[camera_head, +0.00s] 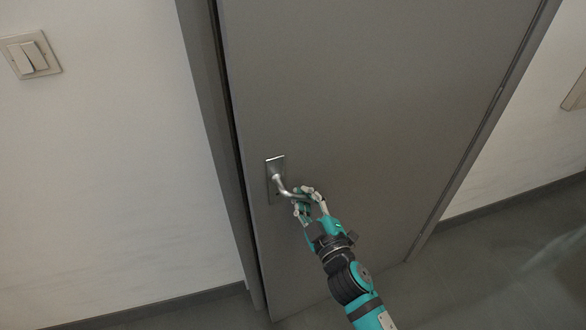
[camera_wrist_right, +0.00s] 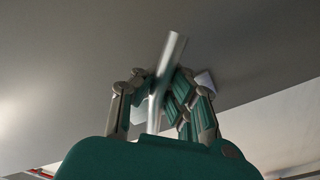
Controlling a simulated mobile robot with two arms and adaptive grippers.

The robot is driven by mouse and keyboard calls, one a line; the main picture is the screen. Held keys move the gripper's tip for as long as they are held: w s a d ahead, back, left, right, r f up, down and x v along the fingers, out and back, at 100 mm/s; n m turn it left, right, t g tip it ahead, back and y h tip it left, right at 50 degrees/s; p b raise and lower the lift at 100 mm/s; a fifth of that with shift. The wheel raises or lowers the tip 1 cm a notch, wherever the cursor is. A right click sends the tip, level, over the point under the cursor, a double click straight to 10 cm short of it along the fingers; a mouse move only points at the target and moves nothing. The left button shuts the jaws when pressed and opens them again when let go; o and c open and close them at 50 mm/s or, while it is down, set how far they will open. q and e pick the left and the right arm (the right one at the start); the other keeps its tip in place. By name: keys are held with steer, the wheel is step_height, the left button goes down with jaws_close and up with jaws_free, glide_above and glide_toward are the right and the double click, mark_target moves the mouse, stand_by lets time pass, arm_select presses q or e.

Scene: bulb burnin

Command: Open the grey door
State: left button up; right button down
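The grey door (camera_head: 370,90) fills the middle of the head view, and a thin dark gap runs along its left edge. I cannot tell whether it is ajar. Its silver lever handle (camera_head: 280,184) slopes down to the right from its plate, as if turned down. My right gripper (camera_head: 304,196) is at the lever's free end. In the right wrist view the lever (camera_wrist_right: 172,60) runs between the fingers of the gripper (camera_wrist_right: 160,90), which are closed in around it. Finger contact is partly hidden. My left gripper is in neither view.
A grey frame (camera_head: 205,90) borders the door on the left. A double light switch (camera_head: 30,56) is on the white wall at the left. Another wall plate (camera_head: 575,95) shows at the right edge. The dark floor (camera_head: 490,270) at the lower right is bare.

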steer(key=s+d+n+g+y, duration=0.3)
steer(key=s+d+y, duration=0.2)
steer(key=s+d, duration=0.9)
steer(key=s, duration=0.3)
steer(key=shift+s+n+p, duration=0.25)
steer(key=shift+n+p, duration=0.15)
steer(key=shift+r, duration=0.15)
steer(key=c, duration=1.2)
jaws_free()
steer(key=v, duration=1.2)
steer(key=shift+w, duration=0.1)
